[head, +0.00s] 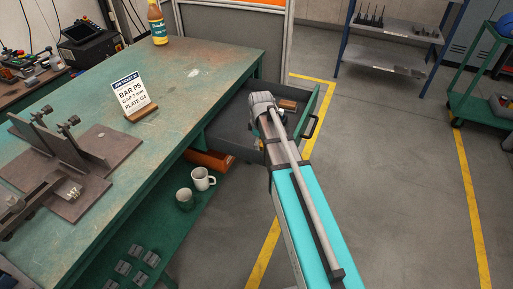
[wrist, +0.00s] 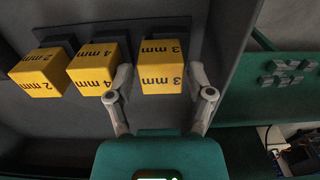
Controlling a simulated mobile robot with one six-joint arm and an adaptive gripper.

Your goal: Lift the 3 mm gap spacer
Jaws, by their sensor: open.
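The 3 mm gap spacer (wrist: 163,78) is a yellow block marked "3 mm" in the wrist view, in the grey drawer. A dark part shows behind its yellow face. My gripper (wrist: 162,80) is open, with one finger on each side of this block. I cannot tell whether the fingers touch it. In the head view my arm reaches over the open drawer (head: 233,126), and my gripper and the spacer are mostly hidden behind the arm.
A yellow 4 mm block (wrist: 93,70) stands close to the left finger, with a 2 mm block (wrist: 43,75) beyond it. The workbench (head: 187,90) holds a job card (head: 131,92) and a fixture (head: 62,150). Two mugs (head: 202,179) stand on the lower shelf.

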